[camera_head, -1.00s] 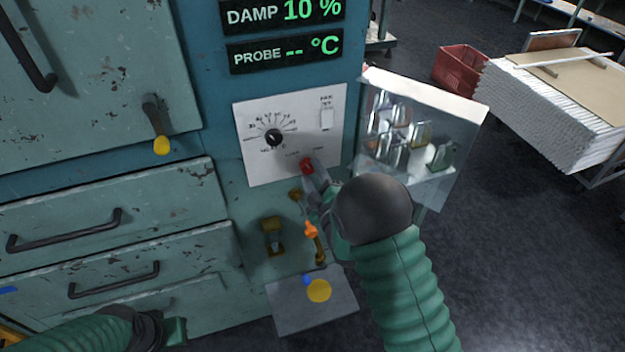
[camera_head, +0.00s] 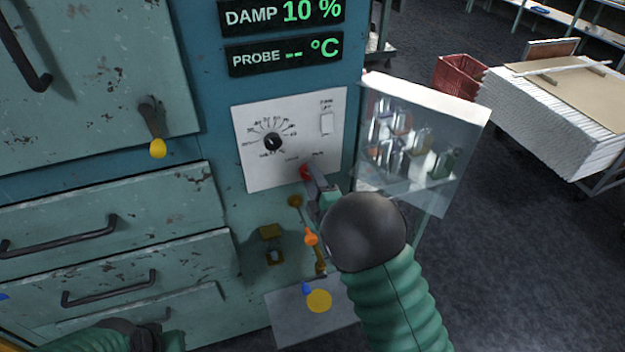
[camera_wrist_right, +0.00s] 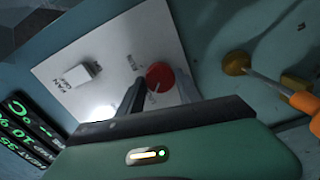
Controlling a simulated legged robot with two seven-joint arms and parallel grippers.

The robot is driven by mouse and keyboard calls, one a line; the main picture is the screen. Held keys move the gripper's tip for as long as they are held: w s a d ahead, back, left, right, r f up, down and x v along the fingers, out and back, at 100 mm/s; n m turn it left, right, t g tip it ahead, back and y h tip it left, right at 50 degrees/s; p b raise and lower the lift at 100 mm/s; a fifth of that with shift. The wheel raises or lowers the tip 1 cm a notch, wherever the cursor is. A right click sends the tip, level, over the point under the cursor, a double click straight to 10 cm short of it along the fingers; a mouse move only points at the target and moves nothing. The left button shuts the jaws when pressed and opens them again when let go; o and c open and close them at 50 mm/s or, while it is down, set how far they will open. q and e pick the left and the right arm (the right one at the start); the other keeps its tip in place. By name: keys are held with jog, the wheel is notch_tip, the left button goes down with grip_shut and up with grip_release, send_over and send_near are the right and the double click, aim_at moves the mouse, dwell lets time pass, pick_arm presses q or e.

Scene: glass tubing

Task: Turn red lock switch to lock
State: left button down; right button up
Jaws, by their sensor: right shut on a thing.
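The red lock switch (camera_head: 305,172) is a round red knob low on the white control panel (camera_head: 256,172). My right gripper (camera_head: 311,176) is at the knob and covers part of it in the head view. In the right wrist view the red knob (camera_wrist_right: 160,76) shows a light line on its face, and the dark fingers of my right gripper (camera_wrist_right: 158,95) are on either side of it, shut on it. My left arm shows at the lower left of the head view; its fingertips cannot be made out.
A black dial (camera_head: 272,141) and a white switch (camera_head: 327,124) share the panel. A clear case (camera_head: 415,150) with bottles stands to the right. Drawers with black handles lie to the left.

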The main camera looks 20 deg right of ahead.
jog(key=shift+s+a+f, duration=0.1)
jog(key=shift+f, duration=0.15)
jog(key=o, duration=1.4)
jog(key=shift+r, duration=0.1)
jog(key=shift+c, duration=0.2)
